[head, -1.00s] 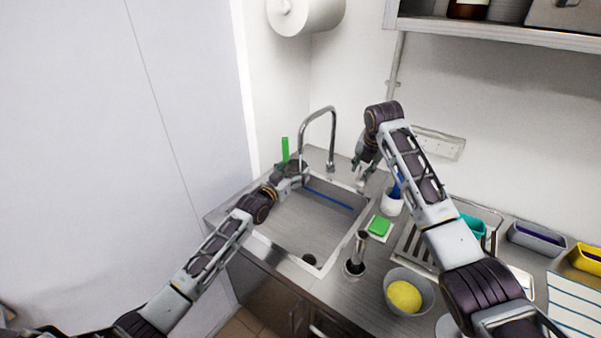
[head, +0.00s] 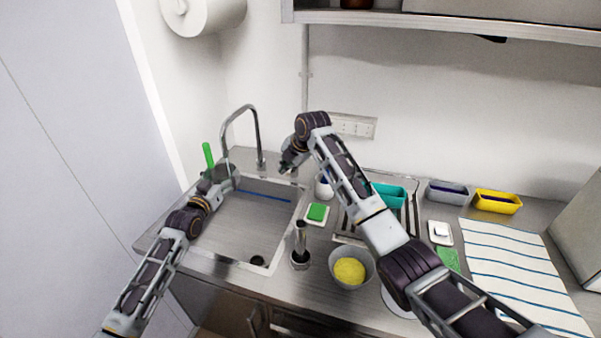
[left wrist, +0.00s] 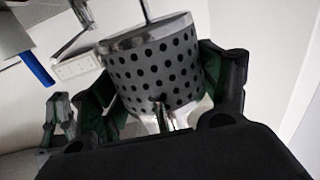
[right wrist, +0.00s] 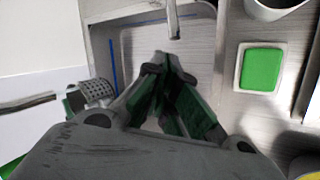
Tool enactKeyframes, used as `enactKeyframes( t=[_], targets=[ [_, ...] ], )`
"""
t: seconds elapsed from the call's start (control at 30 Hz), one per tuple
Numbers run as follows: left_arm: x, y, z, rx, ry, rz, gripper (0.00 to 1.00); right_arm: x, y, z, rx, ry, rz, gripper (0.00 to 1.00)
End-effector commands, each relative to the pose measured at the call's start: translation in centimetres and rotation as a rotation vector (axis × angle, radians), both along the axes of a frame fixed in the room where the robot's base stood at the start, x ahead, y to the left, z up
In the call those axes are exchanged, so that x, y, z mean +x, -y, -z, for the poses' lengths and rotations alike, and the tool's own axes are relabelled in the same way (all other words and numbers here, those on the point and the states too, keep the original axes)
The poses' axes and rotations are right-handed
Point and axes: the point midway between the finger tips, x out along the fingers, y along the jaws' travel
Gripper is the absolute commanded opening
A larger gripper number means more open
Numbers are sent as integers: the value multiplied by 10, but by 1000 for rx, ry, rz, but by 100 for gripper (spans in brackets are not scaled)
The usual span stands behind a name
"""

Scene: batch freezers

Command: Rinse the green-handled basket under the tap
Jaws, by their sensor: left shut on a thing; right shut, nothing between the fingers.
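My left gripper (head: 220,180) is shut on the green-handled basket, over the left back part of the sink (head: 232,225). The basket's green handle (head: 208,156) sticks up behind the gripper. The left wrist view shows its perforated metal body (left wrist: 160,68) between the fingers, and the right wrist view shows it at the left (right wrist: 97,92). The tap (head: 257,135) arches up at the sink's back edge, close to the basket. I see no water running. My right gripper (head: 288,168) is shut and empty, right of the tap; its fingertips meet in the right wrist view (right wrist: 170,62).
A blue line (head: 265,196) crosses the sink's back part. Right of the sink are a green sponge (head: 317,212), an upright dark-handled tool (head: 300,245), a bowl with something yellow (head: 350,270) and a teal tub (head: 388,193). A shelf (head: 440,25) hangs above.

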Motion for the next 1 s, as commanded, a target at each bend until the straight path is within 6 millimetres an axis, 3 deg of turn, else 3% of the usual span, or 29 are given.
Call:
enactKeyframes(
  t=[1.0],
  targets=[
    [0, 0, -1, 0, 1, 0, 50, -6, 7, 31, 764, -382, 700, 0]
  ],
)
